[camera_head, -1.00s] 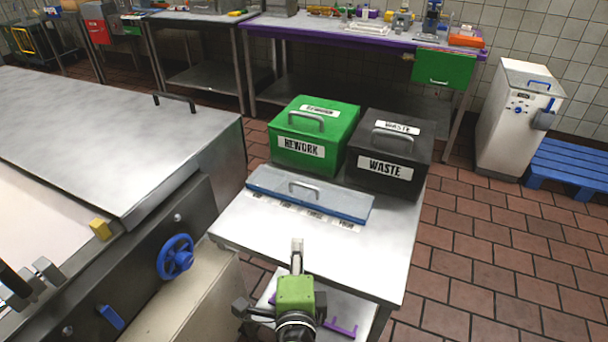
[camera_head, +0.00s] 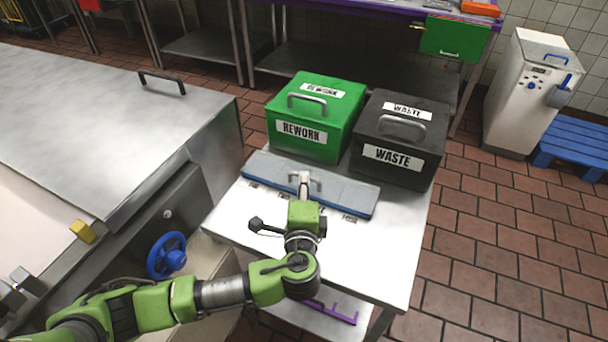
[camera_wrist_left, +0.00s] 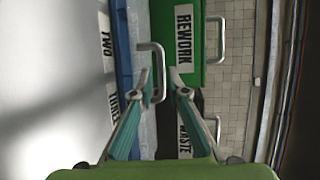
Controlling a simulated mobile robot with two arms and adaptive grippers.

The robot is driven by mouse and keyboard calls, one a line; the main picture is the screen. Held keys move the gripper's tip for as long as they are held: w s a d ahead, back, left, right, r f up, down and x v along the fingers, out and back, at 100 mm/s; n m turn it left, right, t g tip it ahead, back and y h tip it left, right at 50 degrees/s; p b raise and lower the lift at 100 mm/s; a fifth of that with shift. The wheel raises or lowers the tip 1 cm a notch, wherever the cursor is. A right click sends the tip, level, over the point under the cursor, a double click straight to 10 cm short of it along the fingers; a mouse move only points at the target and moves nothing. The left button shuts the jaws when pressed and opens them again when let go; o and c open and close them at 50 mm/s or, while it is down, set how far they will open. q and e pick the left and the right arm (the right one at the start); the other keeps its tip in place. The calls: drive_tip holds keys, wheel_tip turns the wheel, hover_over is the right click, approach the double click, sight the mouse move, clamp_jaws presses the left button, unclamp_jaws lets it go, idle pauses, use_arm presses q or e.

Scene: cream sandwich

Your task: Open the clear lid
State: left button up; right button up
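The clear lid (camera_head: 345,196) lies flat over a long blue tray on the small steel table, and looks shut. Its grey handle (camera_head: 317,184) stands up at its middle. My left gripper (camera_head: 305,178) is at this handle from the front side. In the left wrist view the handle (camera_wrist_left: 153,46) lies between the two fingertips of my left gripper (camera_wrist_left: 162,76), which are apart. I cannot tell whether either finger touches the handle. My right gripper is not in view.
A green REWORK box (camera_head: 316,116) and a black WASTE box (camera_head: 400,137) stand close behind the lid. A large steel machine with a blue handwheel (camera_head: 167,256) is at the left. The table (camera_head: 385,255) is bare at front right.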

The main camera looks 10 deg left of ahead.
use_arm(q)
drive_tip(key=shift+x, duration=1.15)
drive_tip(key=shift+w, duration=0.3)
drive_tip(key=shift+w+f, duration=0.1)
drive_tip(key=shift+w, duration=0.15)
clamp_jaws()
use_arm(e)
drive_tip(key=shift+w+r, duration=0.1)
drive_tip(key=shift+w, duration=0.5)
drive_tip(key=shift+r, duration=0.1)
